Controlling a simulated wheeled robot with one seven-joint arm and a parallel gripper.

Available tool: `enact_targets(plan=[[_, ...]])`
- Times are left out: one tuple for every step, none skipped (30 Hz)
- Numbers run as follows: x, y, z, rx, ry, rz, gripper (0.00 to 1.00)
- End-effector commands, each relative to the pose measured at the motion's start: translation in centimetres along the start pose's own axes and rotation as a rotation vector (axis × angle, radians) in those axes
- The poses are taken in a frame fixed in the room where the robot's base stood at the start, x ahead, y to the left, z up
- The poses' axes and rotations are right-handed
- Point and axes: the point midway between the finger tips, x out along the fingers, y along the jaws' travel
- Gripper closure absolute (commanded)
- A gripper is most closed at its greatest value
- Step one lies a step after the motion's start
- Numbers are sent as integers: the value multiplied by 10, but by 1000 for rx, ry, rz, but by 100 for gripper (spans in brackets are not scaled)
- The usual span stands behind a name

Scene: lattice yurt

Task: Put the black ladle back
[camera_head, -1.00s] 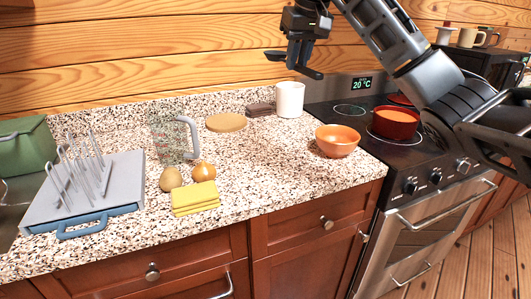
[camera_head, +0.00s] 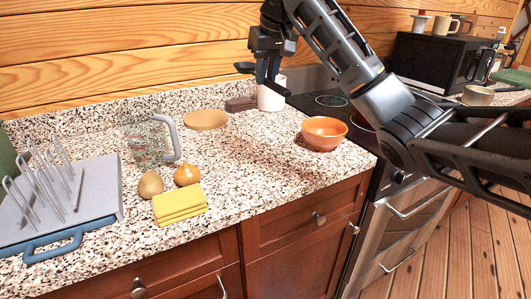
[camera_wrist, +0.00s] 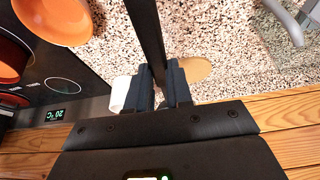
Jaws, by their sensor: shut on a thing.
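My gripper (camera_head: 262,79) is just above and in front of the white container (camera_head: 271,97) at the back of the counter, partly covering it in the head view. In the wrist view my gripper (camera_wrist: 160,85) is shut on a long, dark bar, the black ladle (camera_wrist: 147,35), which runs from between the fingers to the top edge. The ladle's far end is out of that view, and I cannot make the ladle out clearly in the head view. The white container also shows beside the left finger in the wrist view (camera_wrist: 119,93).
An orange bowl (camera_head: 324,133) stands right of the container near the stove. A round wooden board (camera_head: 206,119), a clear jug (camera_head: 145,142), a yellow cloth (camera_head: 180,203) and a rack (camera_head: 50,190) lie to the left. The counter's middle is clear.

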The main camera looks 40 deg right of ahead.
Motion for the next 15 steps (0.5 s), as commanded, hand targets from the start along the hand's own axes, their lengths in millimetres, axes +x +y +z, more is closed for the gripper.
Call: enact_targets(plan=[[17, -1, 7, 1, -2, -4, 100], [24, -1, 10, 1, -3, -5, 100], [33, -2, 14, 0, -2, -5, 100], [40, -2, 17, 0, -2, -5, 100], [46, -2, 20, 0, -2, -5, 100], [56, -1, 24, 1, -2, -4, 100], [63, -2, 26, 0, -1, -4, 100], [70, -2, 29, 0, -2, -5, 100], [78, -1, 33, 1, -2, -3, 100], [85, -2, 36, 1, -2, -4, 100], [92, -2, 38, 0, -1, -4, 100], [100, -2, 42, 0, -1, -4, 100], [107, -1, 45, 1, -2, -3, 100], [108, 1, 45, 1, -2, -1, 100], [115, 1, 48, 1, -3, 1, 100]])
